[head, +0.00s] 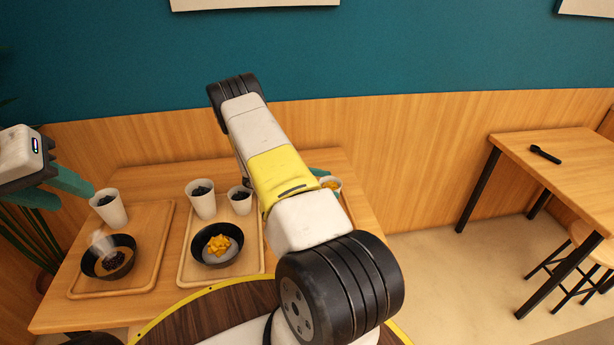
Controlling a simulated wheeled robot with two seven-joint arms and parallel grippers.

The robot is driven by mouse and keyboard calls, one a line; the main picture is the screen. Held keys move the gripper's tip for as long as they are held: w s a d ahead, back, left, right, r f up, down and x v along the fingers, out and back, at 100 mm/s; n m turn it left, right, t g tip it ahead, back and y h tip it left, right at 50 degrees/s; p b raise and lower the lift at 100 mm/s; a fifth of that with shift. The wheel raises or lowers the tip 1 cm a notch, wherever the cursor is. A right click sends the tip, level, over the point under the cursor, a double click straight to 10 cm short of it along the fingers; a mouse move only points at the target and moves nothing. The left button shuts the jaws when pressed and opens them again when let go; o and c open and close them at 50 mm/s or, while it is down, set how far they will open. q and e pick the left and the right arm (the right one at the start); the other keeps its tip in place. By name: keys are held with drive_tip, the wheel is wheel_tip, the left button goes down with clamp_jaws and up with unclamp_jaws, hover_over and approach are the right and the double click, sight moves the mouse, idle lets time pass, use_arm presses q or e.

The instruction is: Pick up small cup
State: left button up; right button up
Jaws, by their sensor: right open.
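A small white cup with dark contents (240,207) stands on the middle tray (190,272), right of a taller white cup with dark contents (202,206). Another white cup with yellow contents (336,190) shows partly at the right, behind my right arm. A teal part of my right gripper (319,171) is beside that cup; the rest is hidden by my arm, and contact cannot be told. My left gripper (76,196) has its teal fingers apart and empty, close to a tall white cup (110,212) at the left.
A left tray (158,225) holds a black bowl with dark beans (108,257). A black bowl with yellow pieces (217,245) sits on the middle tray. The wooden table (130,180) backs onto a wall. A side table (560,165) with a black object (545,154) and a stool (590,245) stand at right.

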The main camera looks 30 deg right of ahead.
sight(338, 186)
drive_tip(key=x, duration=0.4)
drive_tip(key=shift+s+d+f, duration=0.1)
drive_tip(key=shift+d, duration=0.05)
drive_tip(key=c, duration=1.6)
drive_tip(key=shift+o, duration=0.2)
wheel_tip(338, 186, up, 10)
drive_tip(key=shift+r, duration=1.75)
